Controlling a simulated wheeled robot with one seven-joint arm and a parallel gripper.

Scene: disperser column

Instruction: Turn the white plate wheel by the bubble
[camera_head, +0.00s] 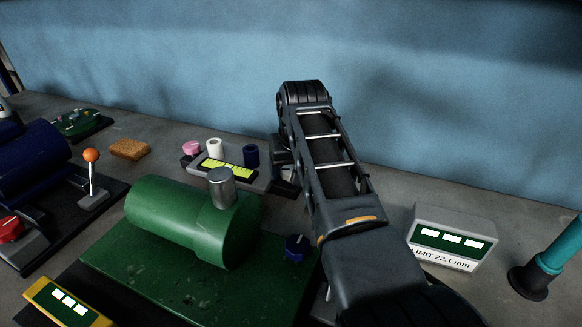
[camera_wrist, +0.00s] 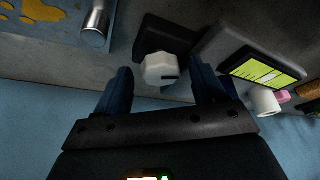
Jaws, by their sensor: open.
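A white faceted wheel (camera_wrist: 161,69) with a dark mark on its face sits on a dark square base (camera_wrist: 168,37) in the wrist view. My gripper (camera_wrist: 160,66) is open, with one dark blue finger to each side of the wheel. Gaps show between the wheel and both fingers. A panel with a yellow-green bubble strip (camera_wrist: 262,73) is just right of the wheel. In the head view the bubble strip (camera_head: 228,170) lies left of my arm, which hides the wheel and most of my gripper.
A white cylinder (camera_head: 213,148), a pink knob (camera_head: 191,148) and a dark blue cylinder (camera_head: 251,155) stand behind the strip. A green machine (camera_head: 185,220) with a metal cap is in front. A grey display box (camera_head: 452,238) stands right of my arm. The blue wall is close behind.

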